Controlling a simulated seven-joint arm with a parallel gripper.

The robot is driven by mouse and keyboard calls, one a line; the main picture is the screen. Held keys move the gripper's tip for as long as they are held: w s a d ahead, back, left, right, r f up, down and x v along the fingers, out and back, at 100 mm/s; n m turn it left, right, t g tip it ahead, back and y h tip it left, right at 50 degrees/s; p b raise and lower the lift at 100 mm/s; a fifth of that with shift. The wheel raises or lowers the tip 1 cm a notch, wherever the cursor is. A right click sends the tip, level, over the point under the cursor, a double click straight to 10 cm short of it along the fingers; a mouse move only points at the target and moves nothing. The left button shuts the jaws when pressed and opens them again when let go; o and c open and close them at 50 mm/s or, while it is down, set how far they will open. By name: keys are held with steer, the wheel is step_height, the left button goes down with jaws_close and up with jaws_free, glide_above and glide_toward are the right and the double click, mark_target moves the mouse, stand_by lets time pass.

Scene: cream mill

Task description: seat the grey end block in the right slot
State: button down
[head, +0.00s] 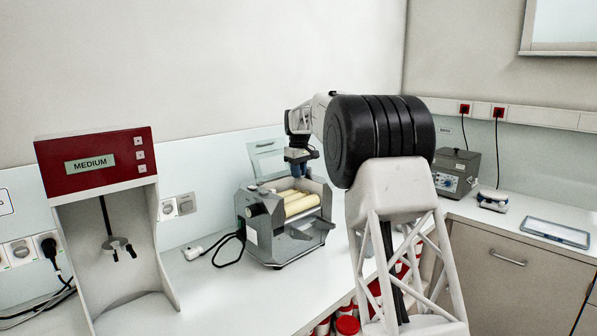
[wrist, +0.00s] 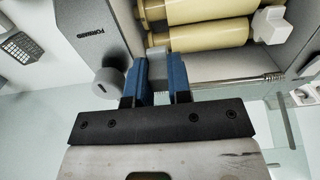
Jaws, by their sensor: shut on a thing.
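The mill (head: 285,240) stands on the white counter in the head view, its cream rollers (head: 298,204) in its open top. My gripper (head: 299,160) is above the mill's back side, pointing down. In the wrist view its blue fingers (wrist: 160,78) are closed on a small grey piece, the grey end block (wrist: 158,66), mostly hidden by the fingers. It is close to the roller ends, beside the mill's side wall (wrist: 95,30). I cannot tell whether it touches a slot. A white end block (wrist: 269,25) sits at the other end of the rollers.
A round grey knob (wrist: 110,82) is just left of the fingers, and a threaded rod (wrist: 245,78) runs to the right. A red-topped mixer (head: 97,165) stands left of the mill. A grey instrument (head: 456,172) stands on the right counter.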

steer(key=shift+f, duration=1.4)
steer(key=shift+f, duration=0.8)
stand_by(2.3)
steer(key=c, duration=1)
jaws_free()
steer(key=shift+f, duration=0.1)
steer(key=shift+d, duration=0.1)
steer(key=shift+s+r, duration=0.1)
steer(key=shift+r, duration=4.1)
